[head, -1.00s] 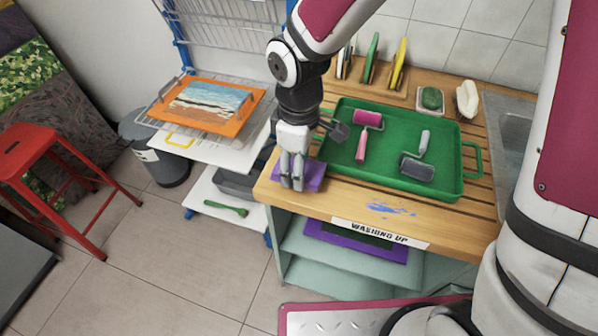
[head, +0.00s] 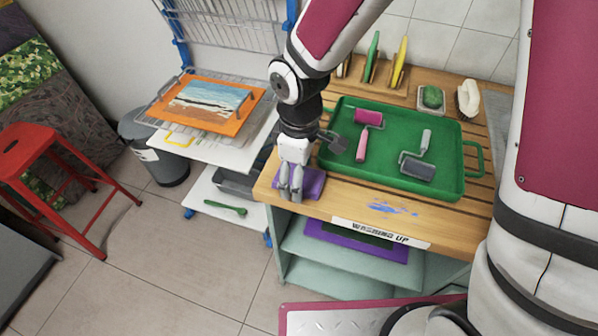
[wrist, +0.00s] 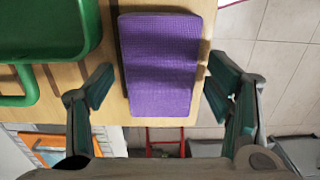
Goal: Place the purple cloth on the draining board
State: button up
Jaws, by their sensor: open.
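The purple cloth (head: 314,181) lies on the front left corner of the slatted wooden washing-up counter (head: 340,200), which looks like the draining board. In the wrist view the cloth (wrist: 160,60) is a folded, textured strip with one end at the counter's edge. My gripper (head: 290,196) is over the cloth's front left part and hides some of it. In the wrist view my gripper (wrist: 160,88) is open, with one finger on each side of the cloth and a gap to each. I cannot tell how high the fingertips are.
A green tray (head: 455,185) with paint rollers sits close right of the cloth. A brush (head: 467,98) and a green scrubber (head: 432,97) stand behind it. A drying rack with an orange-framed picture (head: 210,105) is at left.

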notch_tip(320, 180, up, 12)
jog(key=p, duration=0.1)
jog(key=shift+r, duration=0.15)
jog(key=shift+d+r, duration=0.1)
jog(key=s+d+r+m+t, duration=0.2)
jog(key=s+d+r+m, duration=0.4)
jog(key=s+d+m, duration=0.1)
jog(key=s+d+r+m+t, duration=0.2)
jog(key=s+d+r+m, duration=0.3)
jog(key=d, duration=0.6)
jog(key=s+m, duration=0.2)
jog(key=s, duration=0.1)
jog(key=shift+s+d+r, duration=0.15)
jog(key=shift+s+r, duration=0.2)
jog(key=shift+r, duration=0.05)
jog(key=shift+c, duration=0.4)
